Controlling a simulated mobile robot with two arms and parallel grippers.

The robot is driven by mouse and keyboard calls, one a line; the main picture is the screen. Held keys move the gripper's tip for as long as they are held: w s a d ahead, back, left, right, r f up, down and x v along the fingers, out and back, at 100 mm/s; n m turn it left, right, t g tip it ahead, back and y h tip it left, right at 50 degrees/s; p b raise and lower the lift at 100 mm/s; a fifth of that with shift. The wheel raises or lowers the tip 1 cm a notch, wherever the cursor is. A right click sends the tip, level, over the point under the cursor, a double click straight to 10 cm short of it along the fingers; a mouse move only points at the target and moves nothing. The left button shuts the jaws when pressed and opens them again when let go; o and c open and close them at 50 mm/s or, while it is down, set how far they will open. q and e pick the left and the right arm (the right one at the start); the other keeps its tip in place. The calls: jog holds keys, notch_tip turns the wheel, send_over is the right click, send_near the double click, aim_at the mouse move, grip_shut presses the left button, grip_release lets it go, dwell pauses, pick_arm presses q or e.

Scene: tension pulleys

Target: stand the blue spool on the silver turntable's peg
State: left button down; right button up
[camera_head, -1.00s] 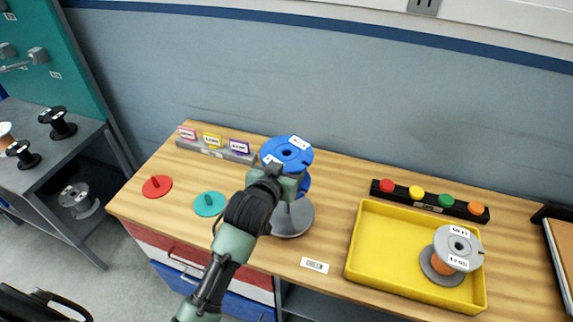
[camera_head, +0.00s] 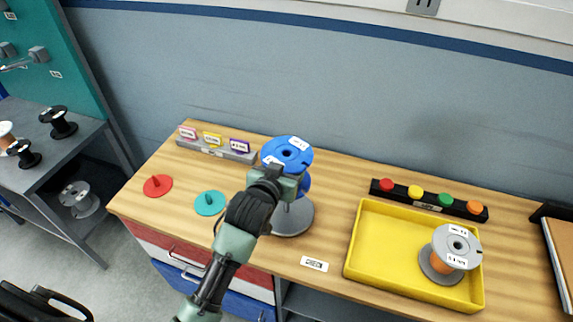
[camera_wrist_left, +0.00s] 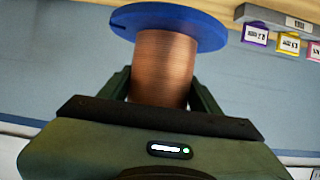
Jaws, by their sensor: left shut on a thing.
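The blue spool (camera_head: 289,152) has blue flanges and a copper-coloured winding. My left gripper (camera_head: 283,180) is shut on it at the winding, and it stands roughly upright in the grip. In the left wrist view the copper winding (camera_wrist_left: 161,68) sits between the two fingers, with one blue flange (camera_wrist_left: 170,22) beyond them. The silver turntable (camera_head: 295,223) is a grey disc on the wooden table. The spool is above its rear part in the head view. The peg is mostly hidden behind my gripper and the spool, so I cannot tell how they line up. My right gripper is not in view.
A yellow tray (camera_head: 361,265) with a grey-flanged spool (camera_head: 455,250) is at the right. A bar with coloured buttons (camera_head: 430,200) lies behind it. Red (camera_head: 158,186) and teal (camera_head: 209,203) pegged discs lie at the left, with a label rack (camera_head: 215,150) behind.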

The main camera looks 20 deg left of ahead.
pick_arm(q)
notch_tip(320, 180, down, 2)
jog(key=shift+f+b, duration=0.25)
jog(key=shift+b, duration=0.2)
dwell(0.3)
jog(key=shift+p, duration=0.4)
dwell(0.4)
jog(key=shift+f, duration=0.2)
jog(key=shift+f+b, duration=0.6)
jog(key=shift+f, duration=0.7)
jog(key=shift+p, duration=0.35)
dwell(0.3)
jog(key=shift+f, duration=0.15)
jog(key=shift+f+b, duration=0.65)
jog(key=shift+f, duration=0.7)
jog(key=shift+p, duration=0.35)
